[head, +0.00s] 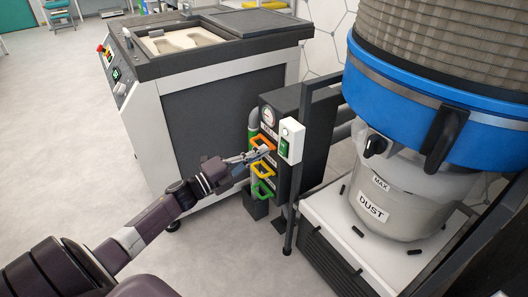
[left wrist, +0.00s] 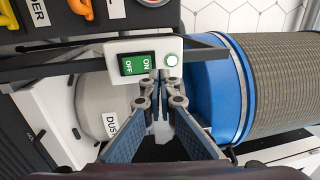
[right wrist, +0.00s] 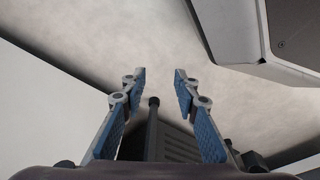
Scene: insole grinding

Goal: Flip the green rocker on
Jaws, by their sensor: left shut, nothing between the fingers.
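The green rocker (left wrist: 138,65), marked ON and OFF, sits in a white switch box (left wrist: 112,47) on a dark frame bar. In the head view the rocker (head: 284,147) shows as a small green patch on the box. I cannot tell which way it is tipped. My left gripper (head: 262,151) is shut and empty, its tips close to the box's left side in the head view. In the left wrist view the closed fingertips (left wrist: 160,80) overlap the box's lower edge beside the rocker; contact is unclear. My right gripper (right wrist: 159,72) is open and empty.
A pale round lamp (left wrist: 171,60) sits beside the rocker. Orange and yellow handles (head: 263,169) are on the dark panel left of the box. The blue-banded dust collector (head: 430,120) stands close on the right. A grinding cabinet (head: 225,120) stands behind; floor on the left is open.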

